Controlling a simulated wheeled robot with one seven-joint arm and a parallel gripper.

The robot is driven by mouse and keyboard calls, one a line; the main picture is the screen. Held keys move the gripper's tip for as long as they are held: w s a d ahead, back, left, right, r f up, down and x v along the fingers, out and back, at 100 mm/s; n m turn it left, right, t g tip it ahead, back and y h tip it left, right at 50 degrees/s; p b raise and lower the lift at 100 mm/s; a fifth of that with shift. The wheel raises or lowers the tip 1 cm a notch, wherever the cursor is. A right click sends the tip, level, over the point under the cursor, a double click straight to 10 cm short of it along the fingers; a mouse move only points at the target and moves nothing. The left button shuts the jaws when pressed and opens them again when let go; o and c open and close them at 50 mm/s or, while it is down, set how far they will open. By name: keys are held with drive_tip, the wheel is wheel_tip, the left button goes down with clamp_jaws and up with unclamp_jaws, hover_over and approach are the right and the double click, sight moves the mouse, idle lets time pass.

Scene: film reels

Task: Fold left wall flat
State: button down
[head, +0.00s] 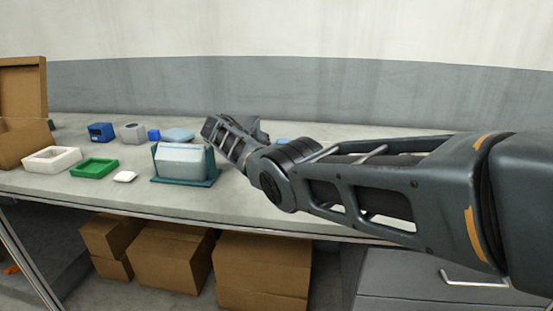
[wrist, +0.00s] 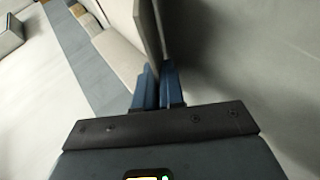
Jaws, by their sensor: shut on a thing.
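A teal holder (head: 212,182) stands on the table in the head view, with upright walls around a pale grey block (head: 181,161). My gripper (wrist: 158,84) is at the bottom middle of the wrist view, its two blue fingers closed on a thin upright wall panel (wrist: 150,32). Pale contents (wrist: 116,50) stand close to the left of this panel. In the head view my arm reaches in from the right and its wrist is beside and behind the holder; the fingertips are hidden there. I cannot tell from the pictures which wall of the holder is held.
A white tray (head: 52,151), a green tray (head: 95,160) and a small white piece (head: 125,176) lie left of the holder. Blue (head: 101,132) and grey (head: 132,133) boxes stand behind. An open cardboard box (head: 22,80) is far left. The table front is clear.

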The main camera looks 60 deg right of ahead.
drive_tip(key=c, duration=1.3)
unclamp_jaws()
drive_tip(key=shift+b+v, duration=0.65)
drive_tip(key=shift+v, duration=3.25)
